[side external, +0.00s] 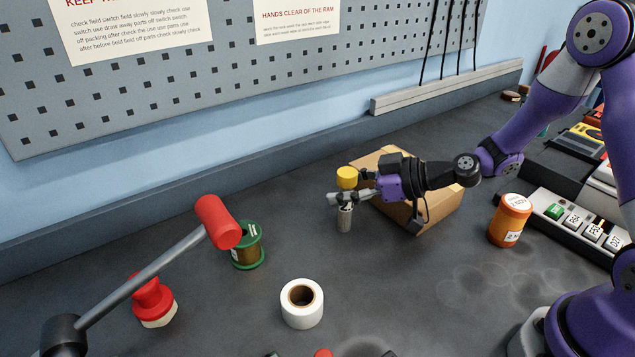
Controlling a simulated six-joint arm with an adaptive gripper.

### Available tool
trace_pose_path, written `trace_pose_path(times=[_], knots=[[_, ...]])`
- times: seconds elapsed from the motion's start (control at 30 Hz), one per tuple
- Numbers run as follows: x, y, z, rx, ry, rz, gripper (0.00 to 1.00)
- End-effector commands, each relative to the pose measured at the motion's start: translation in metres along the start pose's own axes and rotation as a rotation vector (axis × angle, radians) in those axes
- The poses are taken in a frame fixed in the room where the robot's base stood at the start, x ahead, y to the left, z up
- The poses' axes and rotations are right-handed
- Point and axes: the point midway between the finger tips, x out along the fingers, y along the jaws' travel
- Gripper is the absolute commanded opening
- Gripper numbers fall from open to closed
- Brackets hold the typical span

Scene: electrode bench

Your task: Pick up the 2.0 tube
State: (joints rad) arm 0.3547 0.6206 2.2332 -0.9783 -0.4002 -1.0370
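A slim grey tube (345,219) with a wide yellow cap (347,178) stands upright near the middle of the side external view. My gripper (349,197) reaches in from the right, level, with its fingers around the tube just below the cap. The fingers appear closed on it. The tube's marking is too small to read, so I cannot confirm that it says 2.0. I cannot tell whether its lower end touches the bench.
A cardboard box (447,214) sits behind and beneath my wrist. An orange jar (510,222) and a white strip with labelled blocks (570,225) stand to the right. A white tape roll (302,306), green spool (247,250) and red-ended lever (150,275) lie left and front.

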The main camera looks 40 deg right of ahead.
Motion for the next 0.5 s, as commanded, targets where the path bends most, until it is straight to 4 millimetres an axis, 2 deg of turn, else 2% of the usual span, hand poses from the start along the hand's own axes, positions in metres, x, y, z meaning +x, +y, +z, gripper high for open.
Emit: trace_pose_path(times=[0.03, 0.07, 0.1, 0.5], knots=[[-0.0001, 0.0, 0.0, 0.0, 0.0, 0.0, 0.18], [-0.0002, 0.0, 0.0, 0.0, 0.0, 0.0, 0.03], [-0.0002, 0.0, 0.0, 0.0, 0.0, 0.0, 0.0], [-0.0008, 0.0001, -0.0017, -0.001, 0.001, 0.0, 0.0]])
